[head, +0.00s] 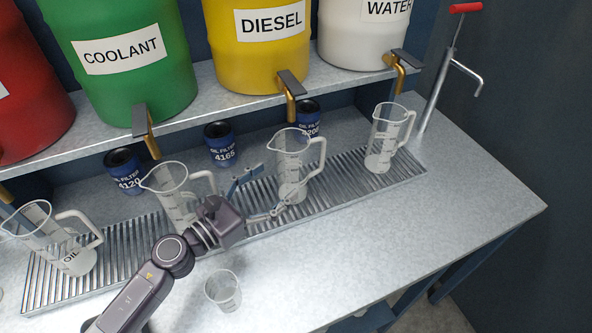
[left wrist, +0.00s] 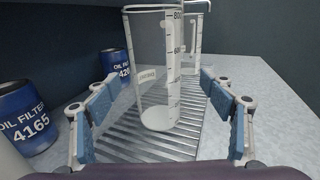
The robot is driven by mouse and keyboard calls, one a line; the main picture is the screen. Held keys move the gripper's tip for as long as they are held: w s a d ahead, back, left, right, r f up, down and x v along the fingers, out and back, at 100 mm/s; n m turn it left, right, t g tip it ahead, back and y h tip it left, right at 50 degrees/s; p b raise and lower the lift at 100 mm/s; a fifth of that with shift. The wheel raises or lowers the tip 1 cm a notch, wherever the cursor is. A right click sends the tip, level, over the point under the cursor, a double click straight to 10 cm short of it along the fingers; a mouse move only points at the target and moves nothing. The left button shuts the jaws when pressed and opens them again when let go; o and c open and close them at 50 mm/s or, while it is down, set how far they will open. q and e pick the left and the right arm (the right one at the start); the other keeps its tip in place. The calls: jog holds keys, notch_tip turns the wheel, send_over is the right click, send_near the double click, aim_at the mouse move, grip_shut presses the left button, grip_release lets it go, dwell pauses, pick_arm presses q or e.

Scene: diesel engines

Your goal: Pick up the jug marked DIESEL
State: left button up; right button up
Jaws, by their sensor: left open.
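A clear jug (head: 292,160) stands upright on the slatted drip grate, below the tap of the yellow drum labelled DIESEL (head: 272,22). Its own marking is too small to read. My left gripper (head: 274,188) is open and low at this jug's left side, its handle pointing right, away from me. In the left wrist view the jug (left wrist: 155,75) stands ahead, between and beyond the open blue-padded fingers (left wrist: 158,95). Its measuring scale faces right of centre. Nothing is held. My right gripper is out of view.
Other jugs stand on the grate (head: 350,185): one marked OIL (head: 68,258), one behind my left arm (head: 172,185), one under the WATER drum (head: 385,138). Oil filter cans (head: 221,145) line the back. A small clear cup (head: 224,290) stands in front. The right counter is clear.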

aim_at(281, 175)
pick_arm(q)
jog(key=p+x, duration=0.1)
jog(key=x, duration=0.2)
jog(key=shift+w, duration=0.3)
jog(key=x, duration=0.2)
jog(key=p+x, duration=0.1)
jog(key=x, duration=0.1)
jog(key=shift+w+d+f+p, duration=0.2)
jog(key=shift+w+f+p, duration=0.05)
jog(key=shift+w+p, duration=0.1)
jog(key=c, duration=1.3)
jog(key=shift+a, duration=0.1)
jog(key=shift+c, duration=0.2)
